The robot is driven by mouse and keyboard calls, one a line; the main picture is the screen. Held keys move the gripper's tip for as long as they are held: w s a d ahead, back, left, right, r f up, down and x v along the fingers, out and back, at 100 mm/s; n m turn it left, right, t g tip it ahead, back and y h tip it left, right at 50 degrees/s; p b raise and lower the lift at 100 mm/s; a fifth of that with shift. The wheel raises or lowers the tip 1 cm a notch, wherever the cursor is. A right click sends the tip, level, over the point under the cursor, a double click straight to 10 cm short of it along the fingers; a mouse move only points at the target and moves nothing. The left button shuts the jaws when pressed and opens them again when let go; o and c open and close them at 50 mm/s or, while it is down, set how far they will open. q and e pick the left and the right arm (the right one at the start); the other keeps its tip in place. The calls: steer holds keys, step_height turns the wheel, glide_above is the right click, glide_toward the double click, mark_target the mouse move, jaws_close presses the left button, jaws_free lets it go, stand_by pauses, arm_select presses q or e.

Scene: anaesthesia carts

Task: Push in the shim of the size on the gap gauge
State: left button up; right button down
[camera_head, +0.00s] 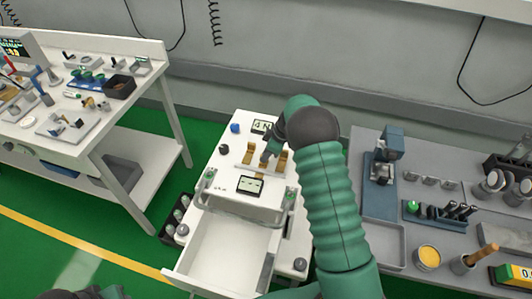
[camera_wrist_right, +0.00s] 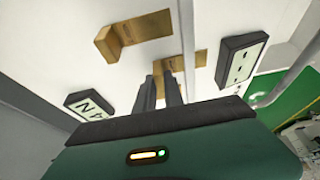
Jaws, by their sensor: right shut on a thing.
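Brass shims stand on the white cart top. One brass shim (camera_head: 248,153) is left of my right gripper (camera_head: 266,157) in the head view, and another brass piece (camera_head: 282,160) is to its right. In the right wrist view, my right gripper (camera_wrist_right: 160,88) is shut on a brass shim (camera_wrist_right: 168,66), seen at the fingertips. Another L-shaped brass shim (camera_wrist_right: 114,43) stands apart to the left there. A small display (camera_head: 262,127) seems to read "4 N". A second display (camera_head: 250,185) shows dashes.
The cart's front drawer (camera_head: 225,250) is open. A blue knob (camera_head: 235,128) and a dark knob (camera_head: 224,149) are on the cart's left side. A white bench (camera_head: 95,125) stands left, and a grey table (camera_head: 415,215) with tools stands right.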

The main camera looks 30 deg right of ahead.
steer(key=shift+a+f, duration=0.1)
steer(key=shift+a, duration=0.3)
steer(key=shift+s+d, duration=0.1)
steer(key=c, duration=1.6)
jaws_free()
steer(key=shift+s+d+f, duration=0.1)
steer(key=shift+d, duration=0.25)
steer(key=shift+o, duration=0.8)
steer(key=shift+a+r, duration=0.2)
steer(key=shift+a, duration=0.15)
steer(key=shift+r, duration=0.2)
arm_select(q)
steer(key=shift+d+r, duration=0.2)
steer(key=shift+r, duration=0.1)
arm_select(e)
steer(key=v, duration=1.6)
steer(key=shift+w+d, duration=0.2)
steer(key=shift+d, duration=0.15)
arm_select(q)
steer(key=shift+d, duration=0.1)
arm_select(e)
steer(key=shift+d, duration=0.1)
